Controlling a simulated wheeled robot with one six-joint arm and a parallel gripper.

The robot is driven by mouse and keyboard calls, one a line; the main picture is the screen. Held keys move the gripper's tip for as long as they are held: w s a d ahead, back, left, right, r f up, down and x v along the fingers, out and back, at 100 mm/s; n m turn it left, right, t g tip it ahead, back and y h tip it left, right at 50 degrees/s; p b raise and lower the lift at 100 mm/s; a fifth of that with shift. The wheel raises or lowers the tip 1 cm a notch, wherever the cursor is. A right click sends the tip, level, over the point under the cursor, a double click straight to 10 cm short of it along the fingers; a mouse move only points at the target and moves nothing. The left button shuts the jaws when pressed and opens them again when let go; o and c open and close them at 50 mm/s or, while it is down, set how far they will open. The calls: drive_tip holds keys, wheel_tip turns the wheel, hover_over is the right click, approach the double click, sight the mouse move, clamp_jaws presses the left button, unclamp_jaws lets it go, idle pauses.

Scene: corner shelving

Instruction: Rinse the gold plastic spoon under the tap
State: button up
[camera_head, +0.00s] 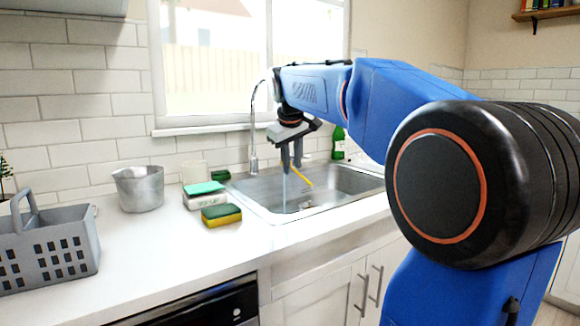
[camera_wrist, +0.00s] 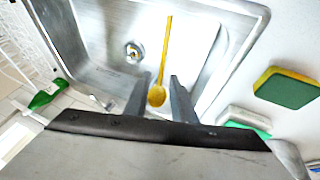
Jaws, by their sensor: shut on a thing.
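The gold plastic spoon (camera_head: 303,177) is held over the sink (camera_head: 345,180), slanting down to the right from my gripper (camera_head: 291,160). In the wrist view, my gripper (camera_wrist: 159,98) is shut on the spoon (camera_wrist: 166,45), with its bowl end between the fingers and its handle reaching out over the basin. The silver tap (camera_head: 254,125) rises behind the sink, and its spout end is hidden behind my gripper. A thin pale-blue vertical streak, which looks like running water, shows just below the fingers. I cannot tell whether it touches the spoon.
Sponges (camera_head: 221,214) and a teal-topped block (camera_head: 204,195) lie left of the sink. A metal pot (camera_head: 139,189) and a grey basket (camera_head: 50,245) stand farther left. A green bottle (camera_head: 338,143) stands behind the sink.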

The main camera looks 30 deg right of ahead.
drive_tip(key=shift+s+a+r, duration=0.55)
drive_tip(key=shift+s+r, duration=0.15)
drive_tip(key=shift+s, duration=0.05)
drive_tip(key=shift+s+a+r, duration=0.5)
drive_tip(key=shift+s+r, duration=0.2)
